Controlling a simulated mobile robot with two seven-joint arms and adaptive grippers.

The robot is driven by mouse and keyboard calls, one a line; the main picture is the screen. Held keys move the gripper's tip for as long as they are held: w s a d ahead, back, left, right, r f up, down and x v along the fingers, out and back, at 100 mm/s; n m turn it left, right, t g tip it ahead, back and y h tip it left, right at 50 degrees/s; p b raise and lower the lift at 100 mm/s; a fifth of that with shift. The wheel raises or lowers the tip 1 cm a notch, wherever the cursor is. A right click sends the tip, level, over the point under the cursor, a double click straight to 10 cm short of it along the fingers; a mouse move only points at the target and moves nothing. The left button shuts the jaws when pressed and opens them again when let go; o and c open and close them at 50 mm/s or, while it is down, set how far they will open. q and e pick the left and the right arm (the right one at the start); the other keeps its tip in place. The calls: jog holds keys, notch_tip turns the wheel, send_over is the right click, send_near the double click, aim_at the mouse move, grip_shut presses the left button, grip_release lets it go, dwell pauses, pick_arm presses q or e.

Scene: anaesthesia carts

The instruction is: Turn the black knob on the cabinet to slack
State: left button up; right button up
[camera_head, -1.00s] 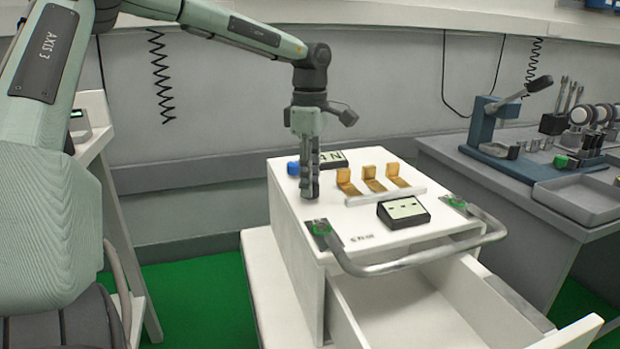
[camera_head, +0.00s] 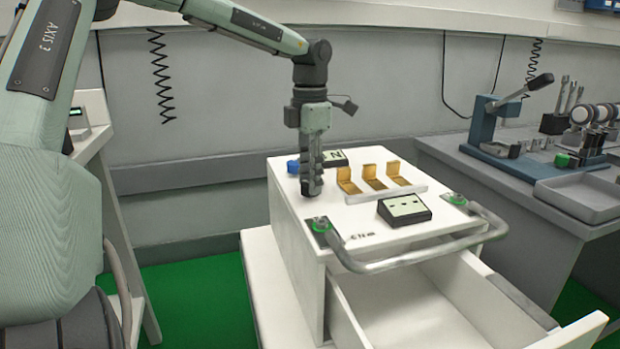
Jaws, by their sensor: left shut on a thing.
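The white cabinet (camera_head: 305,245) stands in the middle with its top drawer (camera_head: 420,305) pulled out. My left gripper (camera_head: 312,190) points straight down onto the left part of the cabinet top. Its dark fingers are shut at the place of the black knob, and they hide the knob, so its pointer and any marks around it cannot be read. My right gripper is not in view.
Close by on the cabinet top are a blue piece (camera_head: 293,167), a dark labelled block (camera_head: 334,158), gold brackets (camera_head: 372,177) and a black display box (camera_head: 404,210). A grey handle (camera_head: 400,261) runs along the front. A grey bench (camera_head: 470,185) stands at right.

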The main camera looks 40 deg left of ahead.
pick_arm(q)
jog(key=n, duration=0.4)
jog(key=shift+n+b, duration=0.65)
jog(key=shift+n, duration=2.15)
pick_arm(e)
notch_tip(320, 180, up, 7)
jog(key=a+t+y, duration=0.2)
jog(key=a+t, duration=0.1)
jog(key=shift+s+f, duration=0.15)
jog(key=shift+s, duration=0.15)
pick_arm(q)
jog(key=o, duration=1.1)
jog(key=shift+o, duration=0.2)
jog(key=shift+r, duration=0.1)
notch_tip(320, 180, up, 12)
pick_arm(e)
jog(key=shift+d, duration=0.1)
